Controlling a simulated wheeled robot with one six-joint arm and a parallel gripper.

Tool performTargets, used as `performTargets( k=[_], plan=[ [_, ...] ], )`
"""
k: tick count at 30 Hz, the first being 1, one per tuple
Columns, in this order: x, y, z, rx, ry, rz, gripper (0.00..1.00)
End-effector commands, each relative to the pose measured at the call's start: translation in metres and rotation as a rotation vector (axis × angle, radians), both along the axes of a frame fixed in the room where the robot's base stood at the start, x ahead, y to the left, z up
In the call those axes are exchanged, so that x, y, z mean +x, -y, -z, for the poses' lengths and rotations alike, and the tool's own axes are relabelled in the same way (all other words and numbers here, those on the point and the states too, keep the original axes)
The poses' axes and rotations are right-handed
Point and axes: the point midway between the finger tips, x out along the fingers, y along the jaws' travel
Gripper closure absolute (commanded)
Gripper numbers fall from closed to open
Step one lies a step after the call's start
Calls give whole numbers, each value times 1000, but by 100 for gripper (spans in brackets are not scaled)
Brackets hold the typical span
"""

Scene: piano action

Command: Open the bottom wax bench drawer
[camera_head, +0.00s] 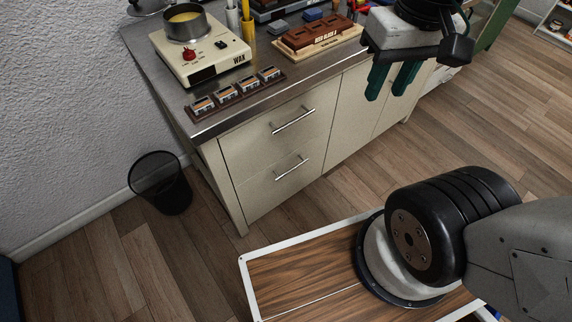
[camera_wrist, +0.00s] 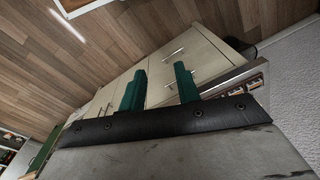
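The wax bench (camera_head: 330,125) has a cream cabinet front with two stacked drawers at its left end. The bottom drawer (camera_head: 265,191) is closed, its front flush, with a horizontal silver bar handle (camera_head: 291,168). The top drawer (camera_head: 262,137) above it is also closed, with a similar handle (camera_head: 293,121). In the tilted wrist view the bottom drawer's handle (camera_wrist: 174,53) shows beyond the fingers. My gripper (camera_head: 391,82) has two green fingers, spread apart with nothing between them. It hangs at the bench's right part, up and right of the drawer handles, touching neither.
On the bench top stand a wax heater (camera_head: 205,62) with a pot (camera_head: 186,22), a rack of small tins (camera_head: 236,90) and a brown block on a board (camera_head: 318,35). A black wire bin (camera_head: 160,183) stands left of the bench. The floor before the drawers is clear above my base.

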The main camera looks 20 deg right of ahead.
Motion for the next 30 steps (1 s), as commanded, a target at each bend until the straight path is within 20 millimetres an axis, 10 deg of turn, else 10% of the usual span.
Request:
performTargets(
  k=[14, 30],
  plan=[
    [109, -3, 73, 241, -449, 448, 67],
    [189, 28, 261, 466, -988, 1050, 67]
  ],
)
